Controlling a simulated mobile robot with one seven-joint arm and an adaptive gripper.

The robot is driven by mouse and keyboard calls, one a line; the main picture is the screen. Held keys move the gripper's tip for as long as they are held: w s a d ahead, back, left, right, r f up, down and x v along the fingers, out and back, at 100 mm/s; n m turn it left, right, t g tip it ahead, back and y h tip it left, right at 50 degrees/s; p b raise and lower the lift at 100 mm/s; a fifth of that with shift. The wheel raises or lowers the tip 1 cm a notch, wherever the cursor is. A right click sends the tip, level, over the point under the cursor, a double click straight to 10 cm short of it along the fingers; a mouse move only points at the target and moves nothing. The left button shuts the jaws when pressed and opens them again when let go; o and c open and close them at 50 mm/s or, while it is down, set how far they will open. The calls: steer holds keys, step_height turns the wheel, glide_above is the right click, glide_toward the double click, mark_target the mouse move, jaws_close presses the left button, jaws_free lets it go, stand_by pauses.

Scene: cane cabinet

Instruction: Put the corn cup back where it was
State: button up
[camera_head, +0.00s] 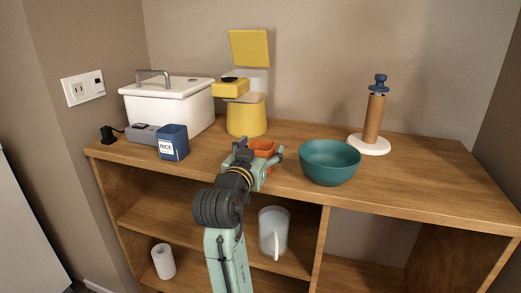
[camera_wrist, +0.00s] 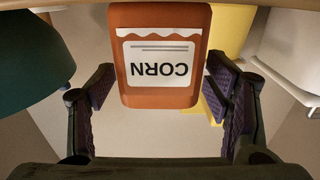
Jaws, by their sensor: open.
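The orange corn cup (camera_head: 263,147) is on the cabinet top (camera_head: 420,185), left of the teal bowl, partly hidden by my gripper (camera_head: 257,164). In the wrist view the cup (camera_wrist: 160,40) appears upside down, with its white CORN label facing me. My gripper (camera_wrist: 158,88) is open, with one finger on each side of the cup's near end. Gaps show between the fingers and the cup. The cup appears to rest upright on the wood; its base is at the picture's edge.
The teal bowl (camera_head: 330,162) stands close on the right. The blue RICE cup (camera_head: 173,143) stands left, before a white bin (camera_head: 170,104). A yellow and white appliance (camera_head: 246,116) is behind. A paper towel holder (camera_head: 373,120) stands back right. A pitcher (camera_head: 273,230) is on the shelf below.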

steer(key=shift+r, duration=0.25)
steer(key=b+v, duration=0.1)
steer(key=v, duration=1.1)
steer(key=shift+a, duration=0.1)
